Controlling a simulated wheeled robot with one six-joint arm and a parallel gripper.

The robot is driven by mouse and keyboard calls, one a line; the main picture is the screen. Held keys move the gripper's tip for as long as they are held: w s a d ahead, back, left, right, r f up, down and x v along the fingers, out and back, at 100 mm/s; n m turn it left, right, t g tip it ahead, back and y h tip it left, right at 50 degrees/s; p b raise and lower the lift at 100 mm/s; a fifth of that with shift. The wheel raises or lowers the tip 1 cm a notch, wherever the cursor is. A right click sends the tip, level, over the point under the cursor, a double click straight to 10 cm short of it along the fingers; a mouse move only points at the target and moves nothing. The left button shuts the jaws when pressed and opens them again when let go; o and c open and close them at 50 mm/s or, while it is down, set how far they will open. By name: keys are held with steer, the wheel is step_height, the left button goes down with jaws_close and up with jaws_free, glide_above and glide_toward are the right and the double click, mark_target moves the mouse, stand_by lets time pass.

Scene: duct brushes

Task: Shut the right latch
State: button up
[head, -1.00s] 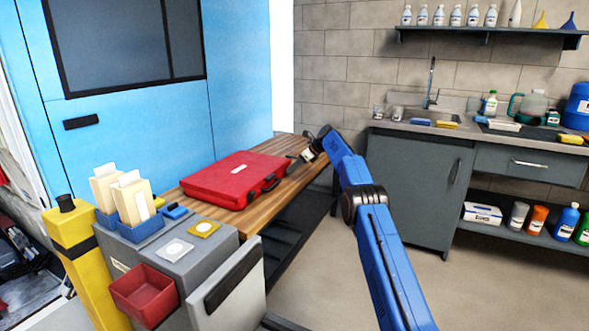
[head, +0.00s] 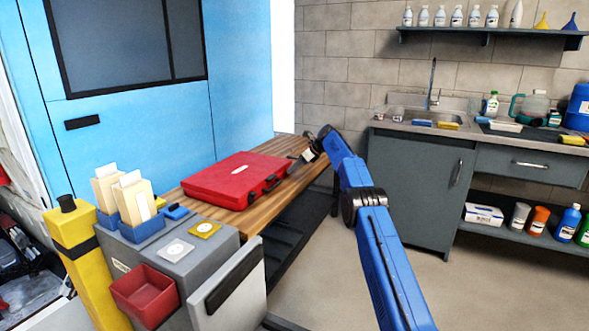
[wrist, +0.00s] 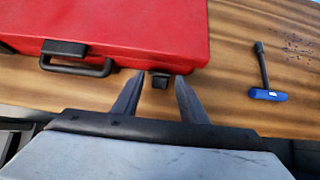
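A red case (head: 235,180) lies with its lid down on a wooden bench, and its front shows in the wrist view (wrist: 150,25). A black handle (wrist: 75,65) is on its front edge. The small black right latch (wrist: 160,79) sits right of the handle, at the case's front edge. My gripper (wrist: 159,85) is open, its two dark fingers apart with the latch between and just ahead of the tips. I cannot tell whether they touch it. In the head view my gripper (head: 299,158) is small, at the case's right front corner.
A blue-handled tool (wrist: 266,94) lies on the wooden bench (head: 290,190) right of the case. A grey cabinet with a red bin (head: 146,293) stands at the near left. A sink counter (head: 420,125) is at the right. Open floor lies between.

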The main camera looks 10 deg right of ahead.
steer(key=v, duration=1.7)
steer(key=shift+r, duration=0.1)
steer(key=shift+d, duration=0.1)
